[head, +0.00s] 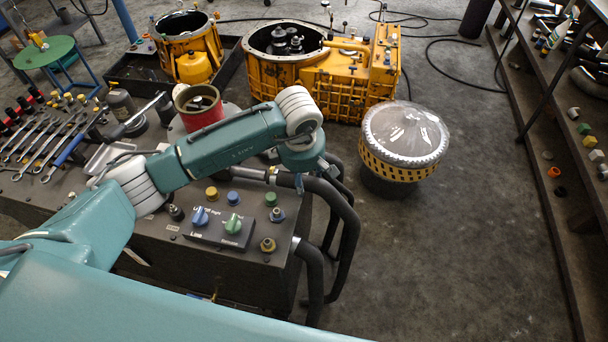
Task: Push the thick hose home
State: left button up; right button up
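Thick black hoses come off the right side of the grey control box (180,262). The upper thick hose (345,218) arches down to the floor, and its near end meets a metal fitting (250,172) on the box top. Another thick hose (313,272) bends down from the box's front right corner. I cannot tell whether either hose is fully seated. My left gripper (312,178) is at the upper hose's bend, below my teal arm's wrist. Its fingers are mostly hidden, and I cannot tell whether they grip the hose. My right gripper is not in view.
Behind stand a yellow housing (310,75) and a plastic-covered round part (405,140). A shelf (545,130) lines the right. The right floor is clear.

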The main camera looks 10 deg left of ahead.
aim_at(283, 172)
pick_arm(q)
jog(key=shift+c, duration=1.4)
jog(key=shift+a+f, duration=0.1)
jog(key=shift+a, duration=0.1)
jog(key=a+b, duration=0.3)
jog(key=a, duration=0.2)
jog(key=shift+b, duration=0.35)
grip_shut()
jog(key=o, duration=1.4)
grip_release()
jog(key=shift+a, duration=0.15)
jog(key=shift+r, duration=0.25)
jog(key=shift+r, duration=0.35)
jog(key=r, duration=0.3)
jog(key=s+r, duration=0.1)
jog(key=r, duration=0.3)
jog(key=s+r, duration=0.1)
jog(key=r, duration=0.3)
jog(key=shift+s, duration=0.2)
